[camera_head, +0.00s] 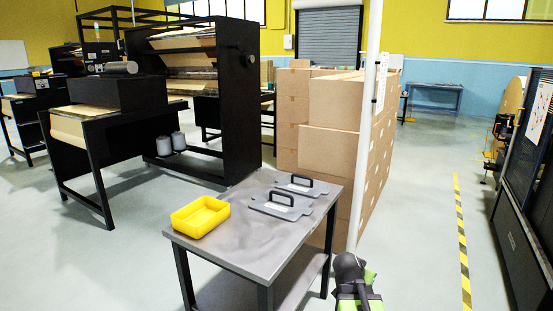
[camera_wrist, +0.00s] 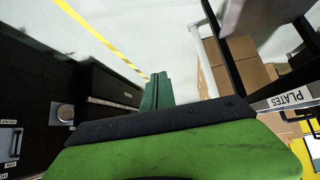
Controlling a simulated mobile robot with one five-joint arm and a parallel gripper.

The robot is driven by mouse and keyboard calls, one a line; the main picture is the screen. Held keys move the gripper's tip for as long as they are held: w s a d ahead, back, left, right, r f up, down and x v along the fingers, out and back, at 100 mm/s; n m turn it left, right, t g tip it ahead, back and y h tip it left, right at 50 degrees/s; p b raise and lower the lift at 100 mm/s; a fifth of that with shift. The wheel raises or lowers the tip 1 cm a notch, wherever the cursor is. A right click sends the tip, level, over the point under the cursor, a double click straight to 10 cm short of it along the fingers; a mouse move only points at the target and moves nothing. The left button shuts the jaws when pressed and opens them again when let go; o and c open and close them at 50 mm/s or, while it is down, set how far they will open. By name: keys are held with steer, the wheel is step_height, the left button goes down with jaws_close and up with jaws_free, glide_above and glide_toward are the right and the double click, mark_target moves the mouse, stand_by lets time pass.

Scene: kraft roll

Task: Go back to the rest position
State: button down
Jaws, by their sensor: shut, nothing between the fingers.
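My gripper (camera_wrist: 156,92) shows in the wrist view as dark green fingers past a black and green body. It is shut and empty, with open floor beyond it. In the head view, a black and green part of my arm shows at the bottom, right of the grey table (camera_head: 235,247). The fingertips cannot be made out there. Two grey plates with black handles, a near one (camera_head: 281,205) and a far one (camera_head: 295,186), lie on the table. A yellow bin (camera_head: 200,216) sits at its left end and looks empty.
Stacked cardboard boxes (camera_head: 333,100) and a white pole (camera_head: 367,120) stand behind the table. A black machine (camera_head: 520,215) stands at the right. A yellow-black floor stripe (camera_head: 461,240) runs before it, with clear floor between stripe and boxes. A PLATES label (camera_wrist: 291,98) shows in the wrist view.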

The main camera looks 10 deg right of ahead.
steer(key=s+a+f+n+g+y+b, duration=0.15)
steer(key=a+f, duration=0.25)
steer(key=a, duration=0.4)
steer(key=s+a+f+n+y, duration=0.1)
steer(key=a+f+n+y, duration=0.15)
steer(key=a, duration=0.65)
steer(key=s+a+f+n+g+y, duration=0.2)
steer(key=s+a+f+n+g, duration=0.15)
steer(key=s+a, duration=0.45)
step_height(320, 180, up, 24)
steer(key=s+d+n+g+p, duration=0.1)
steer(key=p, duration=2.2)
steer(key=shift+d+n, duration=0.35)
steer(key=shift+f, duration=0.2)
